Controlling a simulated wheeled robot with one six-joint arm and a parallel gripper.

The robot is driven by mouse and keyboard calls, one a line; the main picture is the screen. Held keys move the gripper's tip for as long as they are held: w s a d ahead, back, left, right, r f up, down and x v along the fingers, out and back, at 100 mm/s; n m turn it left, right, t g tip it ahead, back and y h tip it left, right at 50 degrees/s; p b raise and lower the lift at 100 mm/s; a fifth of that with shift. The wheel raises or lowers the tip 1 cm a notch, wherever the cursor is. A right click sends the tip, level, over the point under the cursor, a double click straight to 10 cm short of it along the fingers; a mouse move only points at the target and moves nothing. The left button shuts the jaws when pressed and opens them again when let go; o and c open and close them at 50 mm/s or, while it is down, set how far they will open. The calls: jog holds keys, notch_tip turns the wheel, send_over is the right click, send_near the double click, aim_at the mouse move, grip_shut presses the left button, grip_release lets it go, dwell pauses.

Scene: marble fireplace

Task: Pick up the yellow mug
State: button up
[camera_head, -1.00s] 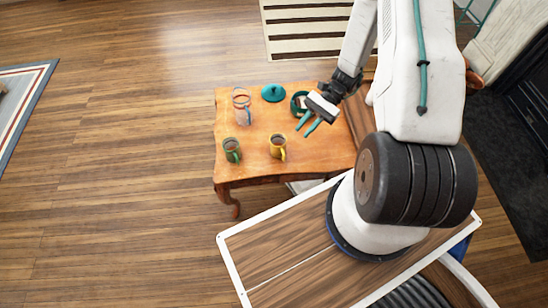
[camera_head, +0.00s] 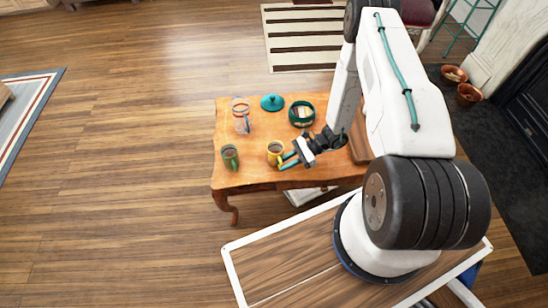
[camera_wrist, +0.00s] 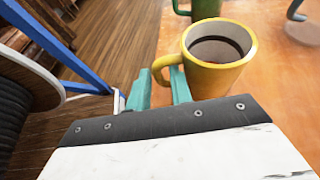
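The yellow mug (camera_head: 273,155) stands upright near the front edge of the wooden table (camera_head: 245,178), with dark liquid inside. In the wrist view the mug (camera_wrist: 222,76) is at upper right, its handle pointing left toward my fingers. My gripper (camera_head: 285,160) is just right of the mug at about its height. In the wrist view my gripper (camera_wrist: 160,82) shows two teal fingers apart, with part of the handle between their tips. The right finger hides some of the handle. I cannot tell whether either finger touches it.
A green mug (camera_head: 231,158) stands left of the yellow one. Behind are a clear glass jar (camera_head: 241,112), a teal lid-like object (camera_head: 272,102) and a dark green round container (camera_head: 302,112). Bare tabletop lies between the front and back items.

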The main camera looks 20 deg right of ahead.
jog(key=shift+x, duration=1.1)
grip_shut()
jog(key=shift+r, duration=0.15)
